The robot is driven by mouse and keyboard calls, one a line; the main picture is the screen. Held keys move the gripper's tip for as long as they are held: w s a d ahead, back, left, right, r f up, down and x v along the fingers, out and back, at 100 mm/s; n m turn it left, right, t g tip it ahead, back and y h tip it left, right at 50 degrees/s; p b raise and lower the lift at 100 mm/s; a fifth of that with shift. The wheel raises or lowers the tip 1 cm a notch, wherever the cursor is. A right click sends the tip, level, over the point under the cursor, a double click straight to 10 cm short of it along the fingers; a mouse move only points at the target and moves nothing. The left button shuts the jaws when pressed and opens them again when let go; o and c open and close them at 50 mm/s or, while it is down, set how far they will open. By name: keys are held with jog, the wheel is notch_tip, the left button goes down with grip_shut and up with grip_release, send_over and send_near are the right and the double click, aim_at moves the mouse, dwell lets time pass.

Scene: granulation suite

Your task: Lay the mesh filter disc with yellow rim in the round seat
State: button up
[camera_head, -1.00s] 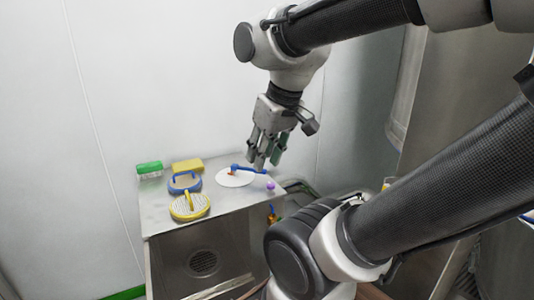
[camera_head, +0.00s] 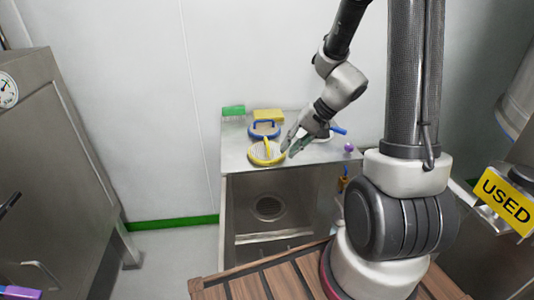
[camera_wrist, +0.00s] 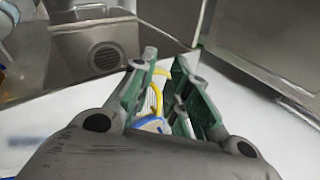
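The mesh filter disc with yellow rim (camera_head: 265,153) lies on the steel counter beside the sink, with a yellow handle arching over it. It also shows in the wrist view, where its yellow handle (camera_wrist: 158,92) appears between the green-padded fingers. My gripper (camera_head: 287,150) is at the disc's right side, low over the counter. In the wrist view my gripper (camera_wrist: 165,65) has a clear gap between its fingers. Contact with the handle cannot be told. I cannot make out the round seat in these views.
A blue-rimmed disc (camera_head: 265,129) lies just behind the yellow one. A green brush (camera_head: 233,110) and yellow sponge (camera_head: 268,115) stand at the back. The sink (camera_head: 268,207) opens in front.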

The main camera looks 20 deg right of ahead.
jog(key=w+f+t, duration=0.1)
jog(key=w+f, duration=0.1)
jog(key=w, duration=0.2)
jog(key=n+t+h, duration=0.1)
jog(key=t+h, duration=0.1)
jog(key=t, duration=0.1)
send_near(265, 153)
notch_tip(265, 153, up, 3)
jog(key=w+d, duration=0.2)
jog(key=shift+w+a+f, duration=0.35)
jog(key=shift+w+f, duration=0.05)
jog(key=x, duration=0.7)
jog(key=shift+s+a+f, duration=0.15)
jog(key=shift+s+a, duration=0.15)
jog(key=shift+a, duration=0.05)
grip_shut()
